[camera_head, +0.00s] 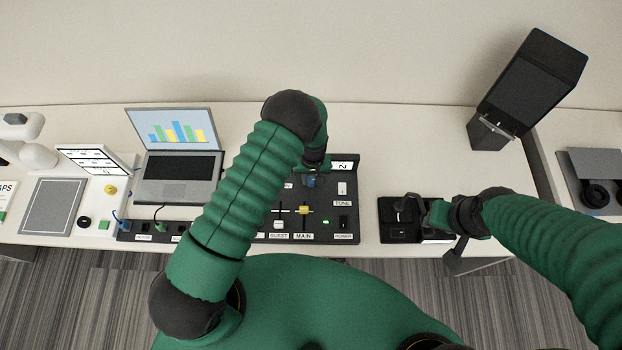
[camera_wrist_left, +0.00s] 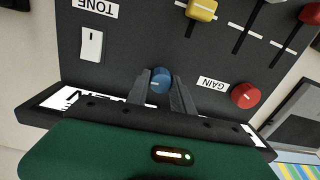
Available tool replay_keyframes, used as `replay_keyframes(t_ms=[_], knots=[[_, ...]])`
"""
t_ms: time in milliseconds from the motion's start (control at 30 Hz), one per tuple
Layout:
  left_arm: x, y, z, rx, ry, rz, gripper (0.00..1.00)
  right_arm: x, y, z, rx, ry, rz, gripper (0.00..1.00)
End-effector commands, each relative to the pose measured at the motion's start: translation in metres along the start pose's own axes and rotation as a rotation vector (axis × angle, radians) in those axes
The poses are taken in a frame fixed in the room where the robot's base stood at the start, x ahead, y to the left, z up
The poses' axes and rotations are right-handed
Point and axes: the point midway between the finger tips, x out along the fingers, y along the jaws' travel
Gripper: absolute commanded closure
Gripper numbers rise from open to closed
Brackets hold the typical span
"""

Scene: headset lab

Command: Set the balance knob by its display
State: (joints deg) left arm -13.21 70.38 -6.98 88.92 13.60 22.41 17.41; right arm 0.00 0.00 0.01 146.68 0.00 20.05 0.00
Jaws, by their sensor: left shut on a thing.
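The blue knob (camera_head: 310,182) is on the black console (camera_head: 330,225), near its back edge. In the left wrist view the blue knob (camera_wrist_left: 159,80) sits between the two dark fingers of my left gripper (camera_wrist_left: 158,75), which is shut on it. My left gripper (camera_head: 312,174) reaches down onto the knob from above. The white display strip (camera_head: 343,165) lies behind the knob. Its right end shows one dark character; my arm hides the rest. In the left wrist view my gripper body covers most of the display (camera_wrist_left: 64,97), and its reading is not legible.
My right gripper (camera_head: 412,214) is over a black tray (camera_head: 388,235) right of the console; its jaws are unclear. A red GAIN knob (camera_wrist_left: 245,95), a TONE switch (camera_wrist_left: 92,45) and a yellow slider (camera_wrist_left: 202,10) are near the blue knob. A laptop (camera_head: 180,165) stands left.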

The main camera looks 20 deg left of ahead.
Motion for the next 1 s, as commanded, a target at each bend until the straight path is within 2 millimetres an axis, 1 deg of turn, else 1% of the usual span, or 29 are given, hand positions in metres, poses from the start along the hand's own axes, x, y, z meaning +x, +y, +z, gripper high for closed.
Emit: replay_keyframes(t_ms=[33,300,500,733,1000], knots=[[0.001,0.0,-0.005,0.032,0.013,0.002,1.0,0.005,0.0,0.001,0.0,0.0,0.0,0.64],[0.0,0.0,-0.006,0.236,0.022,0.001,1.0,0.017,0.0,0.004,0.0,0.0,0.0,0.64],[-0.001,0.001,-0.006,0.352,0.026,0.001,1.0,0.022,0.0,0.005,0.0,0.0,0.0,0.64],[-0.003,0.001,-0.006,0.422,0.03,0.001,1.0,0.025,0.0,0.006,0.0,0.0,0.0,0.64],[-0.003,0.002,-0.006,0.44,0.031,0.001,1.0,0.025,0.0,0.006,0.0,0.0,0.0,0.64]])
